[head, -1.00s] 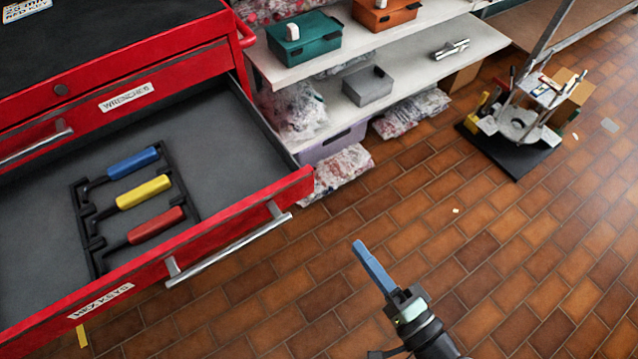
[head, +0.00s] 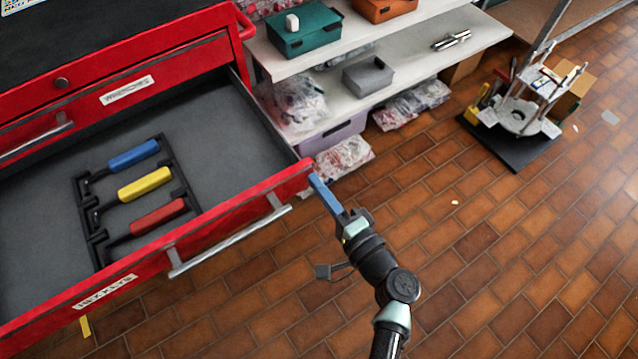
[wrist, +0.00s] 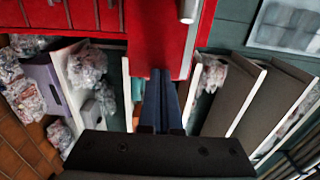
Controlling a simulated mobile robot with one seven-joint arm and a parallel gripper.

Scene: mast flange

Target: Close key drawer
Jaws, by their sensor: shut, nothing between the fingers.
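The red key drawer, labelled HEX KEYS (head: 230,208), stands pulled out of the red tool cabinet (head: 120,62). Inside it a black rack (head: 92,222) holds hex keys with blue (head: 134,155), yellow (head: 144,184) and red (head: 158,216) handles. A metal bar handle (head: 230,243) runs along its front. My gripper (head: 314,180) is shut and empty, its blue fingers at the right end of the drawer front. In the wrist view the shut fingers (wrist: 160,80) point at the red front (wrist: 160,40); whether they touch it I cannot tell.
A white shelf (head: 420,62) with a teal box (head: 304,30) and a grey box (head: 368,76) stands behind the drawer. Plastic bags (head: 343,158) lie below it. A white-topped stand (head: 522,115) is at the right.

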